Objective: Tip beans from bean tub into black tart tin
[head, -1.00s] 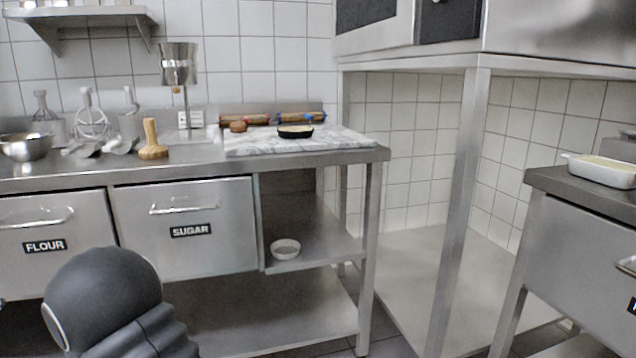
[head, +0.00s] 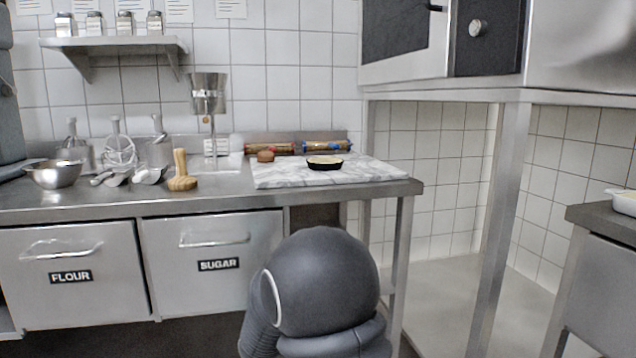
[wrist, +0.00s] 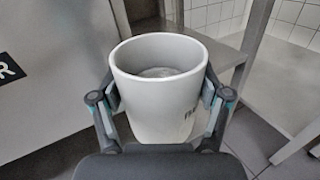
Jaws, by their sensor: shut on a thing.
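A white tub (wrist: 158,118) stands upright between my gripper's fingers in the wrist view. Dark letters show partly on its side; I take it as the bean tub. Something pale and greyish lies low inside; I cannot make out beans. My gripper (wrist: 160,98) is shut on the tub's sides, one finger at the left and one at the right. My gripper and the tub do not show in the head view.
Two rolling pins (head: 327,146) and a small brown item (head: 265,156) lie behind and left of the tin. A wooden pestle-like tool (head: 181,178), a metal bowl (head: 55,174) and scoops (head: 118,177) stand further left. A steel post (head: 497,230) rises right of the counter.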

